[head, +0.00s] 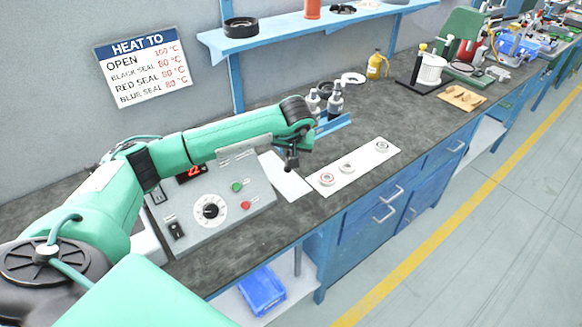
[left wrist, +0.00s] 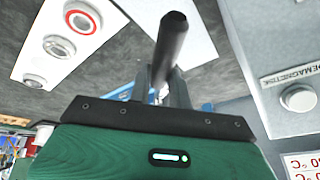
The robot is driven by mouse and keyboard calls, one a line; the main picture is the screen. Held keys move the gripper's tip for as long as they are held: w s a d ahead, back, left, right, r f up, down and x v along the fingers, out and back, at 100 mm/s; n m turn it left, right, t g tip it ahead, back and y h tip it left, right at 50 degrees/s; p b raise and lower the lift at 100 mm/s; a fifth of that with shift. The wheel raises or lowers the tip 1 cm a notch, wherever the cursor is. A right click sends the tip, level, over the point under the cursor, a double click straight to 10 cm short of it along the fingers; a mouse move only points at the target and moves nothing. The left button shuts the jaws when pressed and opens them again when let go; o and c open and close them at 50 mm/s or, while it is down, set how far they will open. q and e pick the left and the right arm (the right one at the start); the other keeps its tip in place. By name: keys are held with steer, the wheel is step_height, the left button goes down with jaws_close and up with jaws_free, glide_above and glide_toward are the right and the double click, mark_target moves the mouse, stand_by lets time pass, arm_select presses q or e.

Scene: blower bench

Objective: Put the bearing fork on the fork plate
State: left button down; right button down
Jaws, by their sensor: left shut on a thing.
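My left gripper (head: 291,160) is above the bench, over a plain white plate (head: 290,184), which looks like the fork plate. In the left wrist view the gripper (left wrist: 160,88) is shut on a dark rod, the handle of the bearing fork (left wrist: 172,40). The rod's rounded end points toward the camera, and the rest of the fork is hidden behind the fingers and gripper body. The white plate (left wrist: 198,30) shows behind the rod, bare where visible. Whether the fork touches the plate I cannot tell. My right gripper is not in view.
A white strip (head: 360,165) with several rings lies right of the plate. A grey control box (head: 212,208) with a dial and buttons stands to the left. Bottles (head: 334,100) in a blue holder stand behind. The bench's front edge is close to the plate.

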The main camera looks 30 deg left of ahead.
arm_select(q)
step_height(320, 180, down, 3)
steer(key=shift+r, duration=0.15)
steer(key=shift+f, duration=0.5)
step_height(320, 180, down, 4)
steer(key=shift+r+p, duration=0.25)
steer(key=shift+p, duration=0.3)
steer(key=shift+f, duration=0.35)
steer(key=c, duration=1.3)
jaws_free()
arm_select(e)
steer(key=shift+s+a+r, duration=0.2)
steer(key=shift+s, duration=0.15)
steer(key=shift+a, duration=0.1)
